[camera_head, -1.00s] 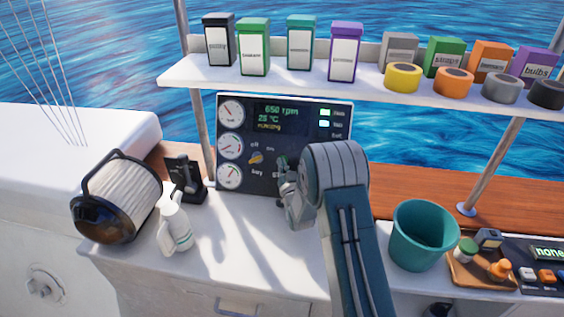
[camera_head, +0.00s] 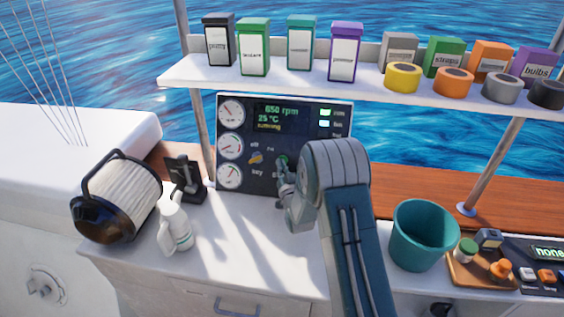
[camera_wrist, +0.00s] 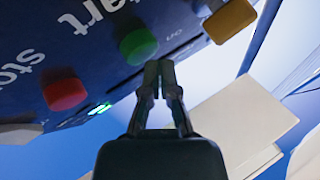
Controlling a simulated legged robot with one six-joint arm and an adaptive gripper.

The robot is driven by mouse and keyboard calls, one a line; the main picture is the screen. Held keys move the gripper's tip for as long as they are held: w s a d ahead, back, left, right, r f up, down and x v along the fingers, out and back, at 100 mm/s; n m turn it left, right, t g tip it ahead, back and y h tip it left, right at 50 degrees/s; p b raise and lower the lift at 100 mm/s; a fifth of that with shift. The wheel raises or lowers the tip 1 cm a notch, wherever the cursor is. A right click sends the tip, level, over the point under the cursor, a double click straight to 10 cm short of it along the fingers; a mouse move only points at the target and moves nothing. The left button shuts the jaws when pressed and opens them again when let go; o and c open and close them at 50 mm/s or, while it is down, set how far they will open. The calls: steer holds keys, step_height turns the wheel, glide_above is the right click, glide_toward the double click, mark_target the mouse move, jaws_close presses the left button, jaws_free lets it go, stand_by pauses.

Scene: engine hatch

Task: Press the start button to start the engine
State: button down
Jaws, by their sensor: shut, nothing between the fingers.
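The dark engine panel (camera_head: 300,120) stands upright at the back of the counter. Its display (camera_head: 280,117) reads 650 rpm, 25 °C and running. In the wrist view the green button (camera_wrist: 138,46) sits beside the word "start", and the red button (camera_wrist: 65,92) beside "stop". A yellow knob (camera_wrist: 230,20) is near the top right. My gripper (camera_wrist: 158,66) is shut and empty, its fingertips right by the green button's edge; I cannot tell whether they touch it. In the head view my gripper (camera_head: 283,171) is at the panel's lower middle, partly hiding the buttons.
A teal bucket (camera_head: 420,235) is to the right. A shelf (camera_head: 300,83) with boxes and tape rolls hangs above.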

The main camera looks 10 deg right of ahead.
steer(key=shift+s+a+r, duration=0.1)
steer(key=shift+s, duration=0.2)
steer(key=shift+s+a+r, duration=0.3)
steer(key=shift+s+r, duration=0.05)
steer(key=shift+s, duration=0.35)
steer(key=shift+s+a+r, duration=0.25)
steer(key=shift+s+r, duration=0.15)
steer(key=shift+s, duration=0.3)
steer(key=shift+s+a+r, duration=0.3)
steer(key=shift+s+r, duration=0.05)
steer(key=shift+s, duration=0.35)
steer(key=shift+r, duration=0.1)
